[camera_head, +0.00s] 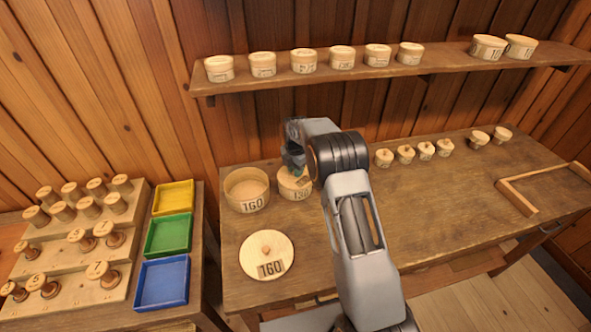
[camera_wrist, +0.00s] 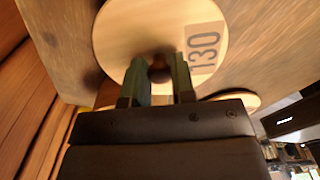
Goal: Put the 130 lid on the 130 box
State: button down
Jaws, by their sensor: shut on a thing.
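The 130 box (camera_head: 296,192) is a round wooden box with a printed label, standing on the workbench just right of the open 160 box. My gripper (camera_head: 294,163) is directly above it, with my arm covering its right side. In the wrist view my gripper (camera_wrist: 160,75) is shut on the dark knob of the 130 lid (camera_wrist: 125,30), a round pale wooden disc with a "130" label. In the head view the lid (camera_head: 290,178) is at the top of the 130 box. I cannot tell whether it rests on the rim or hovers slightly above.
The open 160 box (camera_head: 247,190) stands close on the left, and the 160 lid (camera_head: 267,254) lies in front of it. Several small lidded boxes (camera_head: 405,153) stand to the right. A shelf (camera_head: 440,68) with round boxes runs above the bench (camera_head: 440,200).

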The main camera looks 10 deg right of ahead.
jog(key=shift+c, duration=2.4)
grip_release()
jog(key=shift+r, duration=0.3)
jog(key=shift+r+p, duration=0.45)
jog(key=shift+r, duration=0.15)
jog(key=shift+r+p, duration=2.05)
jog(key=shift+r, duration=1.35)
